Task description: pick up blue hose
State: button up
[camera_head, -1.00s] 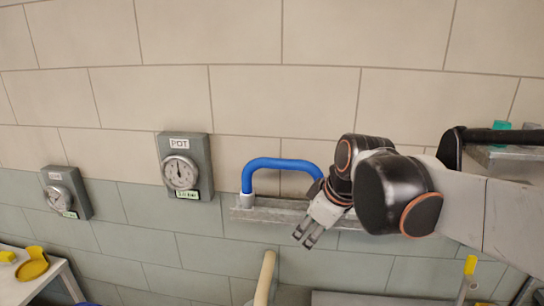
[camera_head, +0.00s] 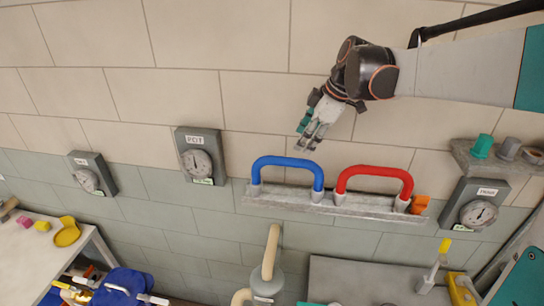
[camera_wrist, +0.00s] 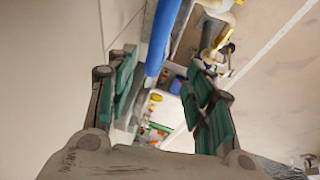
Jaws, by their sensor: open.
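The blue hose (camera_head: 287,162) is an arched tube with grey-white end fittings. It stands upright on a narrow grey wall shelf (camera_head: 280,206). My gripper (camera_head: 309,137) is above the hose near its right side, fingers pointing down and slightly left, apart from it in the head view. In the wrist view the blue hose (camera_wrist: 162,35) shows beyond and between the open green-padded fingers of my gripper (camera_wrist: 163,95). Nothing is held between the fingers.
A red hose (camera_head: 375,171) stands on the same shelf just right of the blue one, with an orange piece (camera_head: 419,204) beside it. Gauges hang on the wall on both sides. A beige pipe (camera_head: 271,252) rises below the shelf.

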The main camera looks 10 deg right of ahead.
aim_at(290, 159)
jog(key=x, duration=0.7)
jog(key=shift+w+f, duration=0.15)
jog(key=shift+f, duration=0.1)
jog(key=shift+p+x, duration=0.65)
jog(key=shift+x, duration=2)
jog(key=shift+w, duration=0.15)
jog(key=shift+r, duration=0.1)
grip_shut()
